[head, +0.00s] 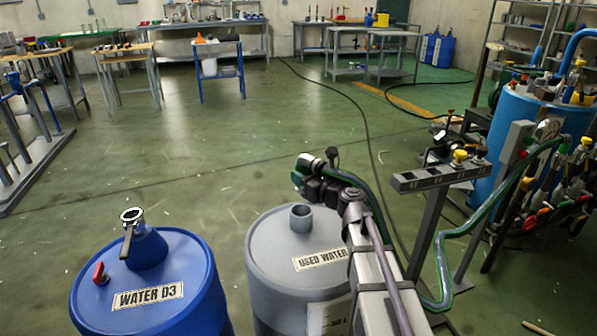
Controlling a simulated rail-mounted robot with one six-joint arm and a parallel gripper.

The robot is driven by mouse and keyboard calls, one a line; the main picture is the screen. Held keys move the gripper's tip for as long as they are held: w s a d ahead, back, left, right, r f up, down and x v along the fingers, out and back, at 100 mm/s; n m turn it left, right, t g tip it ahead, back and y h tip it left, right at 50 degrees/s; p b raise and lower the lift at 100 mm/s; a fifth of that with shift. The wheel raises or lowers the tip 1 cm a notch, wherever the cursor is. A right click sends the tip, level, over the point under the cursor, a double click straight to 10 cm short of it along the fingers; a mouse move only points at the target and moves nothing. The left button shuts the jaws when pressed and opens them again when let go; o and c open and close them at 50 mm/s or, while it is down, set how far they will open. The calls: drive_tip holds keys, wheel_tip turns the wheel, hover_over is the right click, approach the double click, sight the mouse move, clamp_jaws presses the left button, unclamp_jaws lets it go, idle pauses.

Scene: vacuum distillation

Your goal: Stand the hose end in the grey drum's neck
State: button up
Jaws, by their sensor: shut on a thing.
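The grey drum (262,258), labelled "USED WATER", stands at the bottom middle with its short open neck (301,217) on top. My gripper (304,178) is above and just behind the neck in the picture, at the end of my arm reaching in from the bottom right. It is shut on the green hose (440,262) near its end. The hose loops down behind my arm and up to the blue vessel at the right. The held end appears apart from the neck; its exact tip is hard to make out against the dark gripper.
A blue drum (195,262), labelled "WATER D3", stands left of the grey drum. A grey stand (432,215) with a yellow-capped piece is right of my arm. The blue vessel (517,125) with valves and tools is far right. Open floor lies behind the drums.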

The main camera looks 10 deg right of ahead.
idle(0.3)
wheel_tip(320, 180, down, 6)
drive_tip(key=b, duration=0.5)
drive_tip(key=shift+r+b, duration=0.15)
drive_tip(key=shift+b, duration=0.15)
idle(1.3)
drive_tip(key=shift+f+b, duration=0.4)
drive_tip(key=shift+f, duration=0.05)
drive_tip(key=shift+f+b, duration=2.15)
drive_tip(key=o, duration=1.2)
drive_tip(key=shift+o, duration=0.2)
drive_tip(key=v, duration=1)
drive_tip(key=shift+s+d+r, duration=0.1)
drive_tip(key=shift+s+d, duration=0.05)
drive_tip(key=shift+s, duration=0.2)
